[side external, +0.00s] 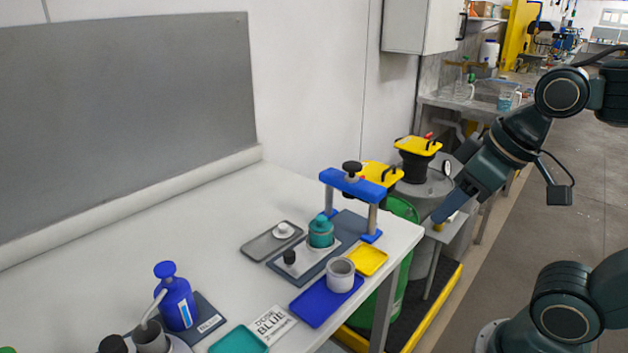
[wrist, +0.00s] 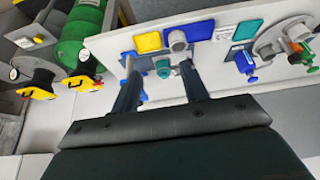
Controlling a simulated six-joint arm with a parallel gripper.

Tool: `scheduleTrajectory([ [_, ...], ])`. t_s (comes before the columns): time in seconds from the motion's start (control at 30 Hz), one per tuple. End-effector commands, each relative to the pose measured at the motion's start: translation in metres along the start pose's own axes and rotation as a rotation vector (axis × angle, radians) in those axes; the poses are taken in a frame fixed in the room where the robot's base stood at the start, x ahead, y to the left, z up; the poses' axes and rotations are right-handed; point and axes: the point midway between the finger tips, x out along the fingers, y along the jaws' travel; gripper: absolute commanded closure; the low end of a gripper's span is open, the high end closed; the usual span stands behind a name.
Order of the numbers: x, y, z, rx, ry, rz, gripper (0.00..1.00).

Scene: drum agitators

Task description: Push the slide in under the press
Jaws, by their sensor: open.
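The press is a blue crossbar (side external: 352,184) on two grey posts with blue feet, with a black knob on top. It stands at the right end of the white table. The slide is a light plate (side external: 312,257) on a dark base, with a black knob (side external: 289,257) at its near-left end. A teal lidded pot (side external: 321,232) stands on it, in front of the press arch rather than under the crossbar. My gripper (side external: 438,218) is open and empty, right of the press and beyond the table's edge. In the wrist view the teal pot (wrist: 163,68) shows between the spread fingers (wrist: 160,72).
A blue tray (side external: 316,310) with a grey cup (side external: 341,274) and a yellow tray (side external: 368,260) lie near the slide. A grey tray (side external: 262,246) with a white piece lies behind. A blue bottle (side external: 174,300) stands at left. Drums with yellow lids (side external: 418,146) stand past the table.

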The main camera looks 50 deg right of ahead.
Motion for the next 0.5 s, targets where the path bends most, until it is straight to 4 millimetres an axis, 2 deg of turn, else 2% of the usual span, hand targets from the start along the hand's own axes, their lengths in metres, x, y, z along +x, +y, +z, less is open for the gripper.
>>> scheduleTrajectory([
  [0.17, 0.001, -0.003, -0.022, -0.057, -0.04, -0.008, 0.55],
  [0.5, 0.015, -0.013, -0.083, -0.226, -0.146, -0.037, 0.55],
])
